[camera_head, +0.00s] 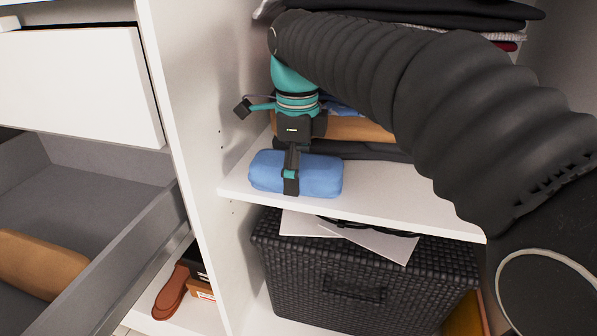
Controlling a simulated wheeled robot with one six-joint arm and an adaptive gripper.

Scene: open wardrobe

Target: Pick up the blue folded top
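The blue folded top (320,177) lies as a small roll at the front edge of the white middle shelf (400,203). My gripper (291,180) is above and in front of it, pointing down, with a dark finger over the top's front face. The finger seems to touch the cloth. The other finger is hidden behind it, so I cannot tell whether the gripper is closed on the top. My black-sleeved arm comes in from the right and covers much of the shelf.
Folded dark and orange-brown clothes (357,128) lie behind the top. A black woven basket (340,292) with papers (385,242) on it stands below. An open grey drawer (95,165) and a white upright panel (185,120) are at left. The shelf front right is clear.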

